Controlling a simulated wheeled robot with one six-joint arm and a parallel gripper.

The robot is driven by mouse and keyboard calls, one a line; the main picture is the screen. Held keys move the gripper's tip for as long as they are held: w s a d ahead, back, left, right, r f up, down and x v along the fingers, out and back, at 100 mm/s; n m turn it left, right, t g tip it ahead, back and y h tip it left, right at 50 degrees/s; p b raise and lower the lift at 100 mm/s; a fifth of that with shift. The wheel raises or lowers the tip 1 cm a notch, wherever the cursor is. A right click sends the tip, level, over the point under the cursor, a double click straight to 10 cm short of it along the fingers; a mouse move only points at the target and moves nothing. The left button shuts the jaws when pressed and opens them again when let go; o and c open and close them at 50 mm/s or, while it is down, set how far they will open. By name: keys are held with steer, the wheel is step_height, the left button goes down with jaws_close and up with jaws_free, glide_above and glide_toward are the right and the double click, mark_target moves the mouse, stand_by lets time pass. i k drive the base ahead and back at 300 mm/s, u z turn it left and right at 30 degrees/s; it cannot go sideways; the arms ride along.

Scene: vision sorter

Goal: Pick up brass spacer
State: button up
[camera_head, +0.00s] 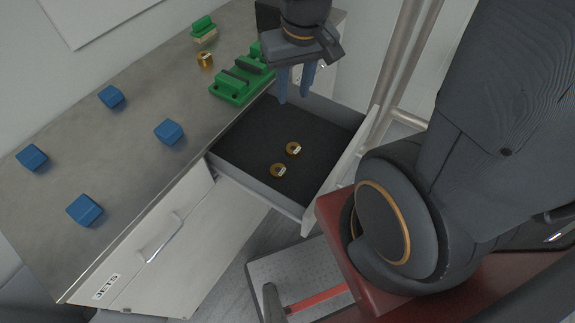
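One brass spacer (205,60) stands on the grey counter near its back edge, left of the green fixture. Two more brass spacers lie in the open drawer, one near its middle (293,148) and one closer to its front left (278,171). My gripper (294,98) points down above the back part of the drawer, just right of the green fixture. Its blue fingers are apart with nothing visible between them.
Several blue cubes (169,132) sit on the counter (140,175). A green fixture (243,80) stands at the counter's edge by the drawer, and a green-and-beige block (203,30) is behind. The open drawer (335,110) has a dark, mostly bare floor.

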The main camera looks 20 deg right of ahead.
mark_target(278, 171)
steer(key=z, duration=1.35)
steer(key=k, duration=1)
steer(key=u, duration=1.3)
steer(key=i, duration=0.5)
